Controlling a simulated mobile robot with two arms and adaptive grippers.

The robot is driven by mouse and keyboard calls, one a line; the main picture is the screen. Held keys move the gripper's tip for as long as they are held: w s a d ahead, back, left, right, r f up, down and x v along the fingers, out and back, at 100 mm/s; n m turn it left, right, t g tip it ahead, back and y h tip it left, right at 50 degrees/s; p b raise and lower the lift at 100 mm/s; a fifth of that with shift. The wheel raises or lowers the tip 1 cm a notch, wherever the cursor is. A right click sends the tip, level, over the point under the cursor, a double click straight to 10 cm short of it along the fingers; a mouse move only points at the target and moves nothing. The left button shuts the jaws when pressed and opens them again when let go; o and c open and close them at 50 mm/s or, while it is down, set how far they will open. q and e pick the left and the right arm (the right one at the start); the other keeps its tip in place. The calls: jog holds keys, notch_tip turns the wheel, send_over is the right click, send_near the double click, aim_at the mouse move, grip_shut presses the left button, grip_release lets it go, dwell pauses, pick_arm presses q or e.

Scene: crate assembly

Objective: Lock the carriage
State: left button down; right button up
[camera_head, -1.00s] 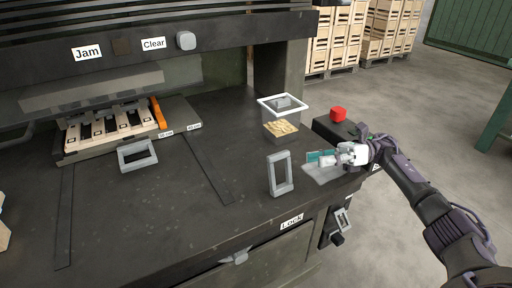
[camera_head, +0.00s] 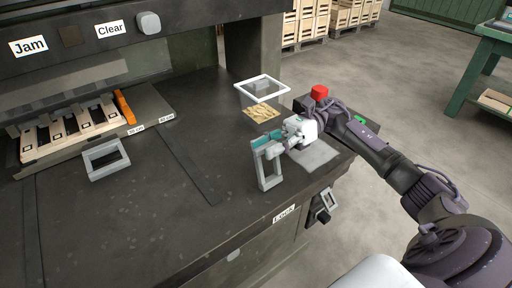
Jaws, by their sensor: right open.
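The grey upright lock handle (camera_head: 259,172), a rectangular frame, stands on the dark bench top above the "Lock" label (camera_head: 285,214). My right gripper (camera_head: 266,146) is open, with its teal fingers at the top of this handle. The fingers partly cover the handle's upper bar, and I cannot tell whether they touch it. A second grey frame handle (camera_head: 106,158) stands tilted at the left, in front of the slatted wooden crate part (camera_head: 72,132). My left gripper is not in view.
A white-rimmed clear bin (camera_head: 262,88) with wooden pieces (camera_head: 262,113) stands behind the gripper. A red button (camera_head: 319,92) is near the bench's right edge. "Jam" (camera_head: 28,46) and "Clear" (camera_head: 109,29) labels are on the machine. The middle bench top is bare.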

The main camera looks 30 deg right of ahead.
aim_at(254, 153)
jog(key=shift+s+a, duration=0.1)
jog(key=shift+a, duration=1.55)
grip_shut()
